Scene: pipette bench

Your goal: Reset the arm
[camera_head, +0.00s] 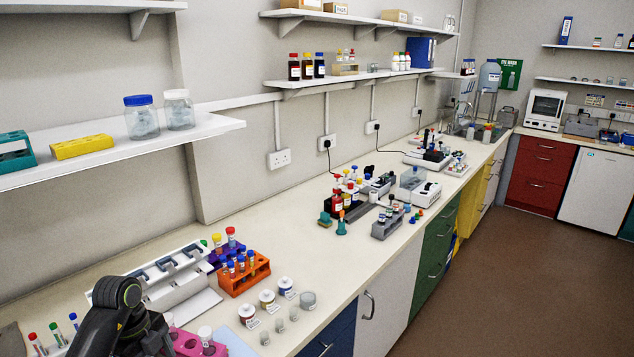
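A dark link of one of my arms (120,310) rises at the bottom left, in front of the bench, and its rounded joint shows on top. I cannot see fingertips on it. Neither of my grippers shows in the head view. The arm covers part of a pink rack (190,345) and of the bench front behind it.
The pale bench (330,255) runs to the back right. Near the arm are a white pipette stand (165,275), an orange tube rack (243,277) and several small lidded jars (267,298). A shelf (110,150) overhangs at left. Brown floor (480,270) is clear.

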